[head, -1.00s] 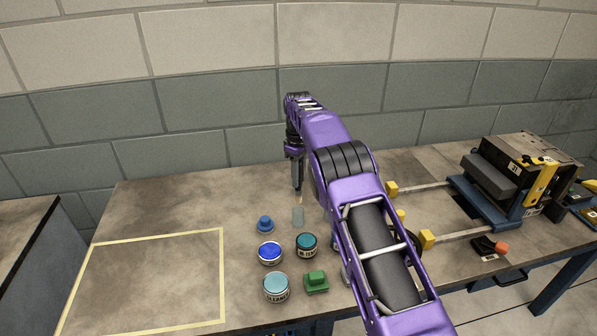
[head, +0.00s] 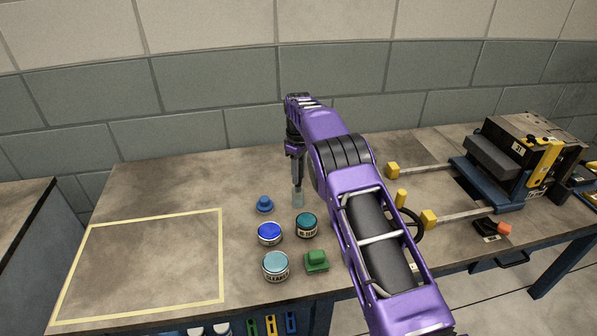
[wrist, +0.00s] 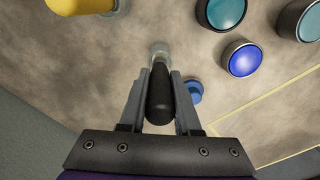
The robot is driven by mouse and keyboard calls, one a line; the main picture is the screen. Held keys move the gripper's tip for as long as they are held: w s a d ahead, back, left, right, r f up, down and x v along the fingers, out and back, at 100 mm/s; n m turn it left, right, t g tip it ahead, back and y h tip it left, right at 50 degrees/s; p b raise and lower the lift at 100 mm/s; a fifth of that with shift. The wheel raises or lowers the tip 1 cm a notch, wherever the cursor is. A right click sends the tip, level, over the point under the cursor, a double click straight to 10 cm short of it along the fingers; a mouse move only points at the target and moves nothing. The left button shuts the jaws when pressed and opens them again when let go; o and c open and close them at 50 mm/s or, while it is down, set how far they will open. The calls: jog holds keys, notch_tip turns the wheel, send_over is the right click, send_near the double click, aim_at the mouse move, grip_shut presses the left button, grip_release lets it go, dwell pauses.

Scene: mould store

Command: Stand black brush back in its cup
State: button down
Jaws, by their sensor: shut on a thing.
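The black brush (wrist: 160,95) is held between my gripper's fingers, its dark handle filling the gap in the wrist view. My gripper (head: 297,178) is shut on it and points down over the table. The clear glass cup (head: 297,198) stands upright directly below; in the wrist view its rim (wrist: 160,48) shows just beyond the handle's far end. The brush's lower end is at the cup's mouth or inside it; I cannot tell how deep.
Close to the cup stand a blue knobbed object (head: 265,203), a teal-lidded tin (head: 306,224), a blue-lidded tin (head: 269,233), a larger light-teal tin (head: 275,266) and a green block (head: 316,261). The taped square (head: 150,262) at left is empty. A clamp machine (head: 515,160) stands right.

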dwell(0.3)
jog(key=c, duration=0.5)
grip_release()
jog(key=shift+c, duration=0.2)
